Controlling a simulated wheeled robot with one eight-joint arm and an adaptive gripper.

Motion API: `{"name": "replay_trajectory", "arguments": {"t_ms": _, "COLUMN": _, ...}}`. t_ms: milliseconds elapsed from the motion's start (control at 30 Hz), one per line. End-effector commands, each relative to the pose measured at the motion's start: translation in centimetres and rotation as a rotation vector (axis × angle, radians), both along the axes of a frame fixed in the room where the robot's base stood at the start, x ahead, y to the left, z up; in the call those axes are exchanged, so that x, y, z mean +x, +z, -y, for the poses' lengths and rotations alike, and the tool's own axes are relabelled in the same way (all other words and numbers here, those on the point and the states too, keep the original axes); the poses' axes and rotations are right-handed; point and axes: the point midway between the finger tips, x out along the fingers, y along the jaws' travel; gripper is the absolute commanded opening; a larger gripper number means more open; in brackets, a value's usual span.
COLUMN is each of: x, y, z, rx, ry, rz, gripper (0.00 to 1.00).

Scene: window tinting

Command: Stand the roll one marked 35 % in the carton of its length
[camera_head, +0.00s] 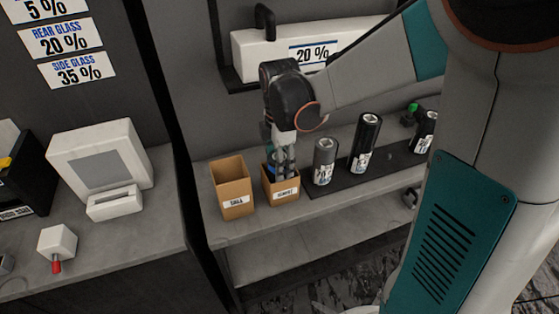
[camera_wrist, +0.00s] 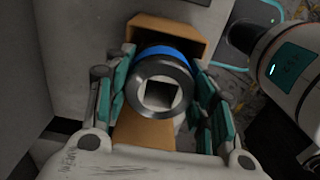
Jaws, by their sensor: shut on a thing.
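My gripper (camera_head: 281,160) is shut on a roll (camera_wrist: 166,52) with a dark end, a square hollow core and a blue band. A bit of blue on it also shows in the head view (camera_head: 271,170). The fingers grip it from both sides and point down into the mouth of the right-hand brown carton (camera_head: 283,184), whose small label is hard to read. This carton's walls show behind and in front of the roll in the wrist view (camera_wrist: 175,28). The roll's marking and its lower end are hidden. The other carton (camera_head: 234,190), labelled TALL, stands open to the left.
A short grey roll (camera_head: 324,163), a tall black roll (camera_head: 365,142) and another dark roll (camera_head: 424,132) stand on a dark mat right of the cartons. A white box marked 20 % (camera_head: 262,55) is above. Wall signs (camera_head: 77,70) include SIDE GLASS 35 %.

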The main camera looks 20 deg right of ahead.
Motion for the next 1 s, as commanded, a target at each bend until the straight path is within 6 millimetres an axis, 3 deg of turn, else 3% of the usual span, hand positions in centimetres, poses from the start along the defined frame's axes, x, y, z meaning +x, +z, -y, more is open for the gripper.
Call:
{"name": "replay_trajectory", "arguments": {"t_ms": 33, "x": 0.0, "y": -0.3, "z": 0.0, "rx": 0.0, "ry": 0.0, "rz": 0.0, "gripper": 0.01}}
{"name": "replay_trajectory", "arguments": {"t_ms": 67, "x": 0.0, "y": -0.2, "z": 0.0, "rx": 0.0, "ry": 0.0, "rz": 0.0, "gripper": 0.57}}
{"name": "replay_trajectory", "arguments": {"t_ms": 133, "x": 0.0, "y": -0.1, "z": 0.0, "rx": 0.0, "ry": 0.0, "rz": 0.0, "gripper": 0.7}}
{"name": "replay_trajectory", "arguments": {"t_ms": 567, "x": 0.0, "y": 0.4, "z": 0.0, "rx": 0.0, "ry": 0.0, "rz": 0.0, "gripper": 0.7}}
{"name": "replay_trajectory", "arguments": {"t_ms": 1000, "x": 0.0, "y": 8.7, "z": 0.0, "rx": 0.0, "ry": 0.0, "rz": 0.0, "gripper": 0.7}}
